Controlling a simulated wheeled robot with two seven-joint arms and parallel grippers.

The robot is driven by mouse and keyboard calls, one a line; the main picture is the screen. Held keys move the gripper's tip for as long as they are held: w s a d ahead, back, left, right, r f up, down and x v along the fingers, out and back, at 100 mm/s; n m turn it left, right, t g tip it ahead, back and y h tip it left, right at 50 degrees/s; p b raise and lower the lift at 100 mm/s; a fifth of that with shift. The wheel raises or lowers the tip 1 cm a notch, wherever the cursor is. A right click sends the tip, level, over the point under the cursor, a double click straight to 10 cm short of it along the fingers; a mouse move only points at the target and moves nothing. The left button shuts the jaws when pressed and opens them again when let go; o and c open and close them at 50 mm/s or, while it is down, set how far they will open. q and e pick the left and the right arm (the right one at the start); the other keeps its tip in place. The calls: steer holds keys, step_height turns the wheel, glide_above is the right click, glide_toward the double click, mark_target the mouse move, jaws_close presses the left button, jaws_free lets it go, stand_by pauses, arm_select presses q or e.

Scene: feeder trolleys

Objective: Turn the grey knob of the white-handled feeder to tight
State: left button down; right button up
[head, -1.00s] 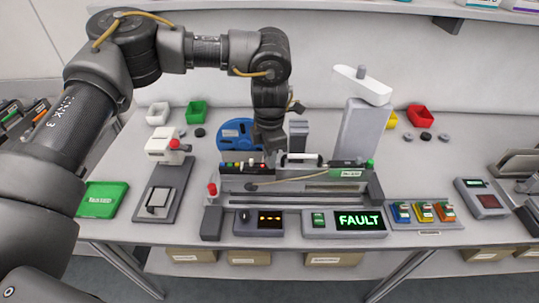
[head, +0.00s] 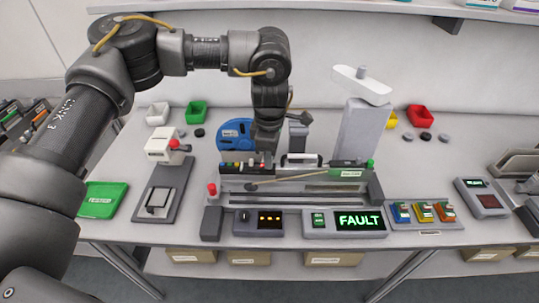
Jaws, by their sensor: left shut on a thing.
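The feeder with the white handle (head: 301,158) sits in the grey feeder bank (head: 292,199) at the middle of the table. My left gripper (head: 263,160) comes down from above, just left of the white handle. It is shut at the top of the bank, beside a row of small coloured parts. The grey knob is hidden by its fingers, so the knob's position cannot be seen. My right gripper is not in view.
A blue reel (head: 234,133) stands behind the bank, left of my gripper. A tall grey post (head: 362,132) with a white arm on top rises at the right. A white device with a red knob (head: 163,150) stands left. Small bins line the back.

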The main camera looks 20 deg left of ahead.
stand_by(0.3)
arm_select(q)
steer(key=c, duration=1.3)
jaws_free()
steer(key=shift+d, duration=0.1)
steer(key=shift+r, duration=0.1)
steer(key=shift+r, duration=0.3)
step_height(320, 180, up, 10)
steer(key=b, duration=0.1)
